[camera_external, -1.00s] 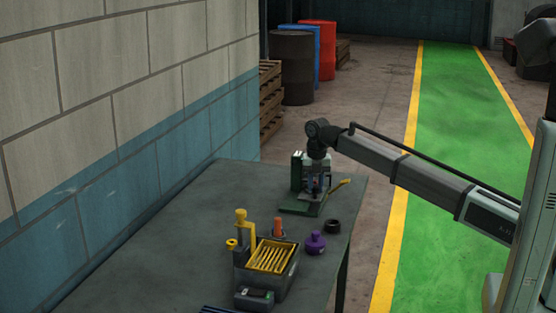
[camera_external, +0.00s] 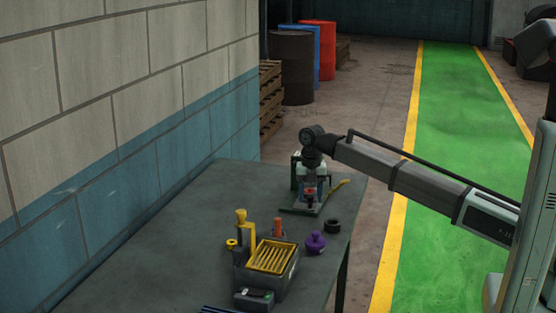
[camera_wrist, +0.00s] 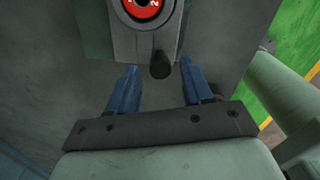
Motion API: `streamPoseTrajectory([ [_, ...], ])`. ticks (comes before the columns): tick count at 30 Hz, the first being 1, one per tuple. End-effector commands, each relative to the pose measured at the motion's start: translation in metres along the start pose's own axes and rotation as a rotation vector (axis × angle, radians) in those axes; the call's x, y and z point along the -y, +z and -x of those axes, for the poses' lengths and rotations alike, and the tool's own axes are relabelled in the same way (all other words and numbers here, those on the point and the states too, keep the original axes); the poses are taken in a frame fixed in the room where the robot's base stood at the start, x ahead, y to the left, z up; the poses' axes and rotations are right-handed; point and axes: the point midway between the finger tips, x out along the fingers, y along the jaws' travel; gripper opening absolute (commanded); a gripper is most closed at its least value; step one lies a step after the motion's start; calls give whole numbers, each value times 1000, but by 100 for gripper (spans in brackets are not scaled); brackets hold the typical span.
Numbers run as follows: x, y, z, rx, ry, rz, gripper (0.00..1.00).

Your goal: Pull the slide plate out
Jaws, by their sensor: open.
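The capstan device stands on a dark green base (camera_external: 300,210) at the far end of the table, under my gripper. In the wrist view its grey body (camera_wrist: 143,45) carries a red numbered dial (camera_wrist: 142,8) at the top edge. A dark rounded knob (camera_wrist: 160,65) sticks out from the grey part. I cannot tell for sure which part is the slide plate. My gripper (camera_wrist: 160,72) is open, its blue fingers apart on either side of the knob, with visible gaps and nothing held.
A yellow lever (camera_external: 340,184) reaches out to the device's right. Nearer on the table (camera_external: 150,235) stand a black ring (camera_external: 332,226), a purple knobbed object (camera_external: 315,242) and a grey bin with yellow slats (camera_external: 272,256). The table's left part is clear.

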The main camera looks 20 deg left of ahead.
Motion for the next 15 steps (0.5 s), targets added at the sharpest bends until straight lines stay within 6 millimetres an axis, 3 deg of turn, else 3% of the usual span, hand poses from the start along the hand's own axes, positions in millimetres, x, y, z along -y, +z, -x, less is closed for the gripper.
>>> streamPoseTrajectory([
  [8, 0, 1, 5, 2, 1, -1, 50],
  [15, -1, 2, 41, 3, 2, -1, 50],
])
